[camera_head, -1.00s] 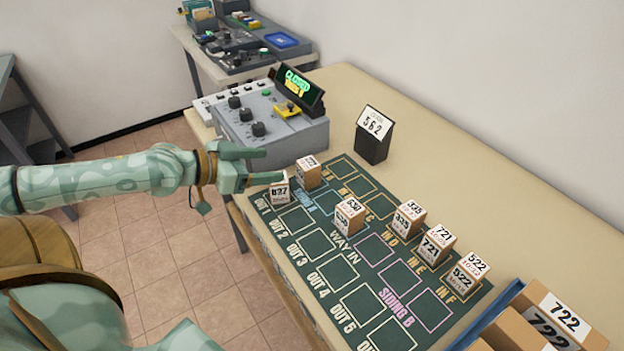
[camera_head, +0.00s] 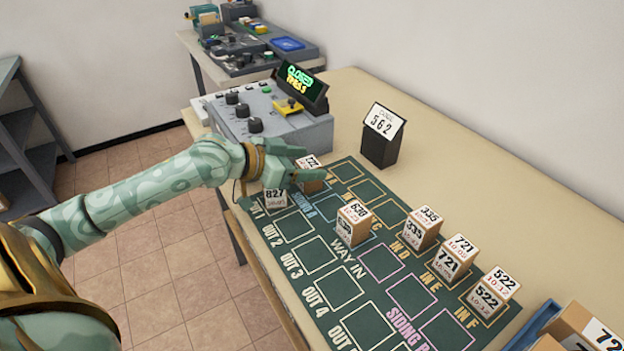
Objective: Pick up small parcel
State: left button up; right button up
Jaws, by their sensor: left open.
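Several small cardboard parcels with white number labels stand on a dark green marked mat (camera_head: 376,262). The parcel labelled 827 (camera_head: 275,199) is on the OUT 1 side, partly hidden by my left gripper. Another parcel (camera_head: 312,161) is just behind the gripper, its label partly covered. The 630 parcel (camera_head: 353,222) stands near WAY IN. The 335 (camera_head: 422,228), 721 (camera_head: 457,258) and 522 (camera_head: 492,293) parcels stand along the IN D to IN F side. My left gripper (camera_head: 312,172) is open over the mat's far end, beside the partly covered parcel. My right gripper is out of view.
A grey control box (camera_head: 270,135) with knobs and a lit "CLOSED" display stands at the table's far end. A black stand with a 562 card (camera_head: 380,140) is behind the mat. A blue-edged tray (camera_head: 528,330) with larger boxes is at the lower right.

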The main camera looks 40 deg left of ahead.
pick_arm(q)
jog(key=shift+w+d, duration=0.15)
jog(key=c, duration=1.1)
